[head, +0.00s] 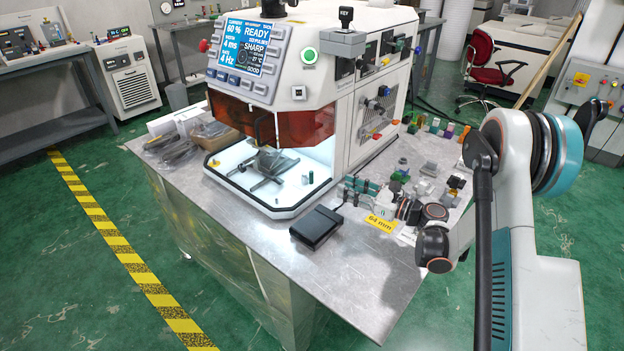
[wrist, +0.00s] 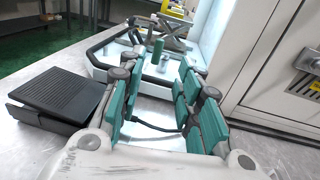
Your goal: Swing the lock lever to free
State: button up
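The white machine (head: 295,95) stands on a metal table, its chamber open at the front under an orange window. I cannot tell for sure which part is the lock lever. A grey latch-like part (wrist: 309,60) above a yellow label shows at the right edge of the wrist view, on the machine's side. My gripper (wrist: 158,70) is open and empty, with teal pads apart on both sides. It points toward the chamber front, low over the table. In the head view my gripper (head: 358,188) is small beside the machine's front right corner.
A black pedal box (head: 315,226) lies left of my gripper. A small green cylinder (head: 308,177) stands in the chamber near a metal stage (head: 268,165). Several small parts (head: 430,168) crowd the table's right side.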

aim_at(311, 174)
jog(key=b+x, duration=0.4)
jog(key=x, duration=1)
jog(key=shift+s, duration=0.1)
jog(key=shift+c, duration=0.6)
grip_shut()
